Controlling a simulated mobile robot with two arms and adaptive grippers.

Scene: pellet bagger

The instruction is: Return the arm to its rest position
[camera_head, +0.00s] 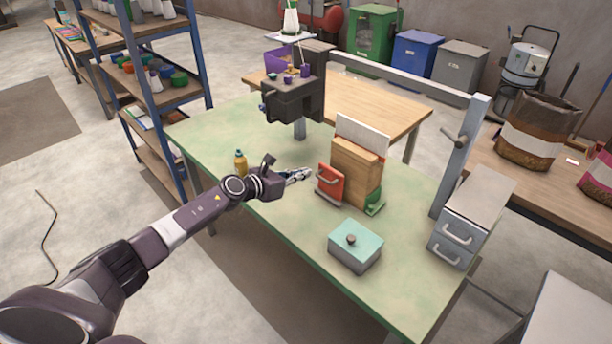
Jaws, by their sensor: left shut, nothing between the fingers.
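My left arm reaches in from the lower left over the green table (300,250). My left gripper (306,174) is shut and empty. In the picture it lies just left of the red panel with a handle (330,185) on the front of the wooden box (357,172). I cannot tell whether the fingertips touch the panel. My right gripper is not in view.
A yellow bottle (240,163) stands just behind my left wrist. A teal-lidded box (355,246) sits at the front of the table, and grey drawers (462,235) stand at the right. A dark machine (294,98) hangs above the table's back. The table's left front is clear.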

